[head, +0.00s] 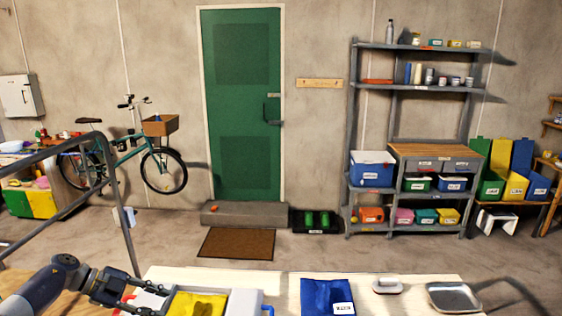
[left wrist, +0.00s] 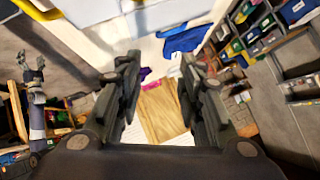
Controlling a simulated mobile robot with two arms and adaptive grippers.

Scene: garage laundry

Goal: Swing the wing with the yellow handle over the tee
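My left gripper (head: 160,302) is open and empty, low at the left of the table in the head view. Its spread fingers also show in the left wrist view (left wrist: 160,85). A yellow piece (head: 198,304), perhaps cloth, lies just right of the gripper on a grey-white frame (head: 245,302), cut off by the picture's bottom edge. I cannot tell whether it is the tee. A blue cloth (head: 322,296) with a white label lies farther right. No yellow handle can be made out. An arm with its gripper (left wrist: 31,62) spread, seemingly my right, shows small in the left wrist view.
The pale table (head: 285,280) is bare between the frame and the blue cloth. A white-handled object (head: 387,284) and a metal tray (head: 453,298) sit at its right. Shelves (head: 418,150) stand behind.

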